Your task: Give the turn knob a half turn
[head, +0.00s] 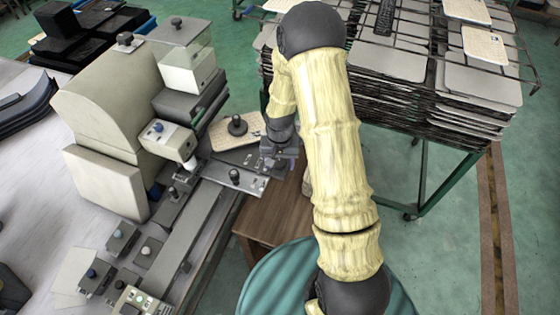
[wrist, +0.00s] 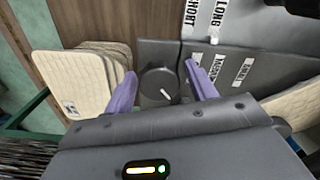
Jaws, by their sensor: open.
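In the wrist view, the turn knob (wrist: 153,82) is a dark round knob on a grey panel. A short white mark on its face slants toward the lower right. My gripper (wrist: 160,69) is open, with one purple finger to the left of the knob and one to its right. A gap shows on the right side; on the left the finger looks very close, and I cannot tell if it touches. In the head view, my gripper (head: 285,163) is over the right end of the panel, and its body hides this knob.
A grey panel (wrist: 208,20) reads LONG and SHORT. Stacked cream boards (wrist: 75,80) lie left in the wrist view.

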